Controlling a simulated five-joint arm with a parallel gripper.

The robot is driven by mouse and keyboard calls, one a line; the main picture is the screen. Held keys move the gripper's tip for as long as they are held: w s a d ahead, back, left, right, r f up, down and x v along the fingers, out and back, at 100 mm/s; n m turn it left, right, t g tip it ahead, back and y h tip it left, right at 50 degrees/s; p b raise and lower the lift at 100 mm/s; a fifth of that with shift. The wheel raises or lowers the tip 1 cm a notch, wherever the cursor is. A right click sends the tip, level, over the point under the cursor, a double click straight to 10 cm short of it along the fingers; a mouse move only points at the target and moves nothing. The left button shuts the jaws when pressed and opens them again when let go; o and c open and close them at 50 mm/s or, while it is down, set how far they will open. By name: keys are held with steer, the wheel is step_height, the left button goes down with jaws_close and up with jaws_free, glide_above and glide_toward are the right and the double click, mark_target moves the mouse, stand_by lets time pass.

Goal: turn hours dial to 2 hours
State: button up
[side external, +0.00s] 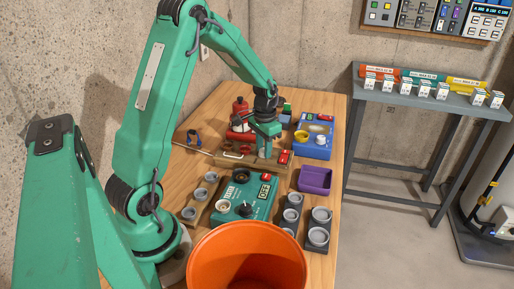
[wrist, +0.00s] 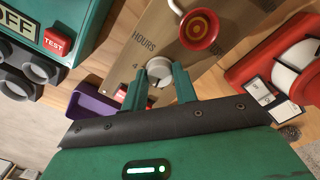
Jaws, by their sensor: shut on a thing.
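The hours dial (wrist: 159,67) is a pale round knob on a brown panel (wrist: 150,28) marked HOURS, with a 4 beside it. My gripper (wrist: 158,80) is shut on the dial, one green finger on each side of it. The dial's pointer and its exact setting cannot be read. In the side view my gripper (side external: 265,150) reaches down to the brown panel (side external: 228,158) and hides the dial.
A teal TEST box (side external: 246,203), purple tray (side external: 315,180), blue unit (side external: 315,139) and red device (side external: 240,112) surround the panel. An orange bucket (side external: 247,240) is in front.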

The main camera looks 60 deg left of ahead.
steer(key=shift+m, duration=0.6)
steer(key=o, duration=1)
steer(key=shift+c, duration=0.2)
steer(key=shift+r, duration=0.15)
steer(key=shift+r, duration=3.8)
